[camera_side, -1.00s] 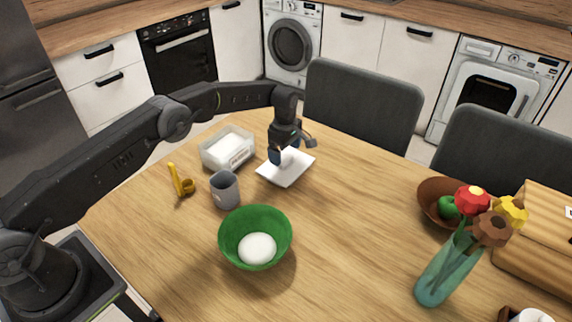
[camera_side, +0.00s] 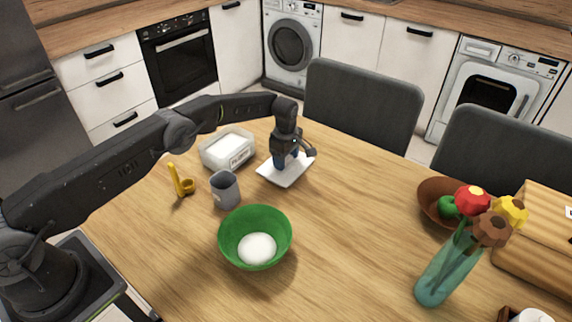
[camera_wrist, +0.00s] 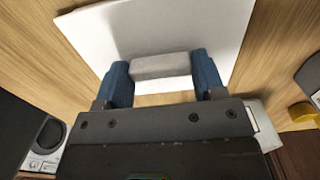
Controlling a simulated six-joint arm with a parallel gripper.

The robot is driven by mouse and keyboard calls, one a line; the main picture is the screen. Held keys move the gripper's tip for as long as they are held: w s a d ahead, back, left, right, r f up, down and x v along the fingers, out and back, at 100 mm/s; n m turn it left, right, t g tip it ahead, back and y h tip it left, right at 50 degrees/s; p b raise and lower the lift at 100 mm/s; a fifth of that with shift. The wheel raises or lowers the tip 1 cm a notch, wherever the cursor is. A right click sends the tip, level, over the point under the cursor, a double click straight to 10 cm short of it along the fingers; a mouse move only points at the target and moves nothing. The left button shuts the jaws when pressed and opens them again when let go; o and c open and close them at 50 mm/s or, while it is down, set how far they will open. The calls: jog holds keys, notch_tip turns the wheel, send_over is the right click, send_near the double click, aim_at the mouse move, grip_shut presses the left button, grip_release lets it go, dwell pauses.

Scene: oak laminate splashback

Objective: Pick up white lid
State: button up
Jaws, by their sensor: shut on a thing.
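The white lid (camera_side: 272,175) is a flat, pale square on the wooden table, right of a translucent tub. It also fills the upper middle of the wrist view (camera_wrist: 170,28), with a raised block-like handle (camera_wrist: 160,66). My gripper (camera_side: 287,163) points down over the lid. In the wrist view its blue fingers (camera_wrist: 160,76) are on either side of the handle, shut on it. The lid looks level and at table height; I cannot tell whether any gap is under it.
The tub (camera_side: 228,150) with white contents stands left of the lid. A grey cup (camera_side: 225,190), a yellow scoop (camera_side: 181,182) and a green bowl (camera_side: 255,228) with white contents are nearer. A flower vase (camera_side: 440,270) and a brown bowl (camera_side: 432,205) stand right. The middle table is clear.

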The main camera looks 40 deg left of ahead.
jog(key=shift+c, duration=0.7)
jog(key=shift+r, duration=0.15)
notch_tip(320, 180, up, 9)
jog(key=s+a+r, duration=0.2)
jog(key=s+a, duration=0.2)
jog(key=a, duration=0.5)
jog(key=s+a+r, duration=0.3)
jog(key=s+a, duration=0.1)
jog(key=a, duration=0.4)
jog(key=shift+f, duration=2.55)
jog(key=shift+f, duration=0.8)
